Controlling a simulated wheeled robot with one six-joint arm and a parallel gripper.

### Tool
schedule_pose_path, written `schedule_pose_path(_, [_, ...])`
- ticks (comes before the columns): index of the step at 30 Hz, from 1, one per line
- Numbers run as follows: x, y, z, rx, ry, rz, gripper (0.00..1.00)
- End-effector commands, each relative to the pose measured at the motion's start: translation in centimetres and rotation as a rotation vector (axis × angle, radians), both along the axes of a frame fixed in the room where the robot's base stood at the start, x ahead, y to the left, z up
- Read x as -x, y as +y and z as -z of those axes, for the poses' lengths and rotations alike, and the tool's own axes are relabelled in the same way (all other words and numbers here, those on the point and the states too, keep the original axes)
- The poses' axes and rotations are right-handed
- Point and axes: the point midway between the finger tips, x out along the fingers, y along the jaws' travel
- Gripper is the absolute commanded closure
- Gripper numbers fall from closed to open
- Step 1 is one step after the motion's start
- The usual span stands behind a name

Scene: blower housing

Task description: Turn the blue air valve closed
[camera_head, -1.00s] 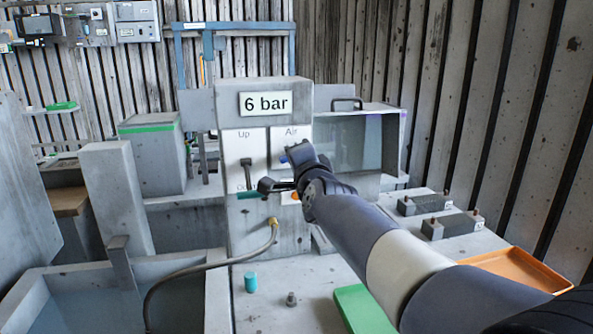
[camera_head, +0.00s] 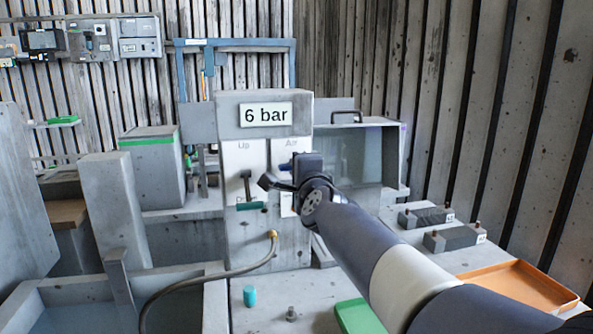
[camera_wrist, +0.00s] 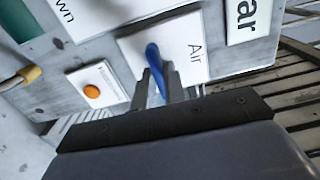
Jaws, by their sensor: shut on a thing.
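The blue air valve (camera_wrist: 154,60) is a blue lever on the white plate marked "Air" (camera_wrist: 195,62). In the wrist view my gripper (camera_wrist: 160,84) has one finger on each side of the lever and is shut on it. The lever slants across the picture, its far end showing past the fingers. In the head view my gripper (camera_head: 296,178) is at the front of the grey housing (camera_head: 230,120). It hides most of the valve there; a bit of blue (camera_head: 285,166) shows beside it.
A black lever (camera_head: 246,186) marked Up and Down is close left of my gripper. An orange button (camera_wrist: 91,91) is near the valve. A hose with a brass end (camera_head: 272,236) hangs below.

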Motion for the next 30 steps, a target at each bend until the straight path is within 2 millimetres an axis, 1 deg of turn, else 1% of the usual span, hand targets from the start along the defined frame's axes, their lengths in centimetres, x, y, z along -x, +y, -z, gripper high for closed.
schedule_pose_path(3, [0.0, 0.0, 0.0, -0.002, 0.001, 0.000, 1.00])
schedule_pose_path(4, [0.0, 0.0, 0.0, -0.002, 0.001, 0.000, 0.87])
schedule_pose_path(9, [0.0, 0.0, 0.0, -0.001, 0.000, 0.000, 0.73])
schedule_pose_path(12, [0.0, 0.0, 0.0, -0.001, 0.000, 0.000, 0.66])
schedule_pose_path(19, [0.1, 0.0, 0.0, 0.000, 0.000, 0.000, 0.66])
schedule_pose_path(22, [0.5, -0.2, 0.0, 0.000, -0.001, 0.000, 0.66])
schedule_pose_path(26, [2.1, -0.6, -0.1, 0.000, -0.002, 0.000, 0.66])
schedule_pose_path(30, [4.5, -1.3, -0.2, 0.000, -0.002, -0.001, 0.66])
